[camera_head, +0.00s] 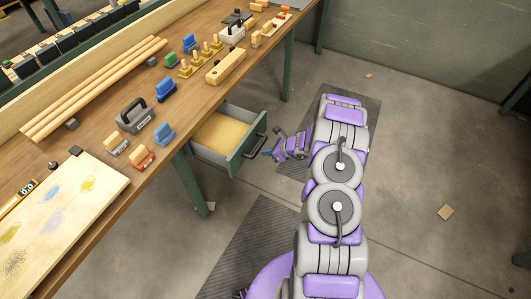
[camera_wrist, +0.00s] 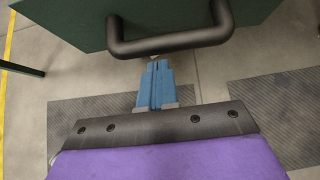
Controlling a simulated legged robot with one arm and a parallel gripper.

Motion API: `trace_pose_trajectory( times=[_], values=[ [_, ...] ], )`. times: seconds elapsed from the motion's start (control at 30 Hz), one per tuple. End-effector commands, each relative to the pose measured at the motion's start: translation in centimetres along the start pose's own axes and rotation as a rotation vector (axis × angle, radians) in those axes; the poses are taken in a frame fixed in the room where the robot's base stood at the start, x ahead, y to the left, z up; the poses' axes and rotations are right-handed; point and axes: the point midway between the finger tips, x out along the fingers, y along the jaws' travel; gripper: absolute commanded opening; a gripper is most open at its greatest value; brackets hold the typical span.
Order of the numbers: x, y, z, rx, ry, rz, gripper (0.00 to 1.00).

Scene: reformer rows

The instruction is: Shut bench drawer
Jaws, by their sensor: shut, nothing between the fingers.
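The bench drawer (camera_head: 222,136) hangs open below the wooden bench top, with a dark green front and a pale bottom inside. Its black bar handle (camera_head: 255,138) faces my arm. In the wrist view the dark green drawer front (camera_wrist: 75,22) fills the top, with the handle (camera_wrist: 172,42) across it.
The bench top (camera_head: 190,110) holds wooden rods (camera_head: 95,88), brushes, blocks and a paint-stained board (camera_head: 65,205). A green bench leg (camera_head: 190,182) stands left of the drawer. Dark mats (camera_head: 240,245) lie on the floor. The floor at right is mostly clear.

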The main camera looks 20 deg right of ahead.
Motion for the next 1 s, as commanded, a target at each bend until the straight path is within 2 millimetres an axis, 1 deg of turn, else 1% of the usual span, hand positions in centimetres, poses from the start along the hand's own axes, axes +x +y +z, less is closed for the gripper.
trace_pose_trajectory(
  times=[0.2,0.67,0.77,0.87,1.0],
  values=[
    [0.6,-0.1,0.7,0.0,0.0,0.0,0.0],
    [1.0,0.2,1.2,-0.001,0.002,0.001,0.0],
    [1.6,0.2,1.7,0.0,0.002,0.003,0.0],
    [2.7,0.2,2.5,0.0,0.002,0.006,0.0],
    [4.7,0.1,4.4,-0.005,0.002,0.003,0.0]
  ],
)
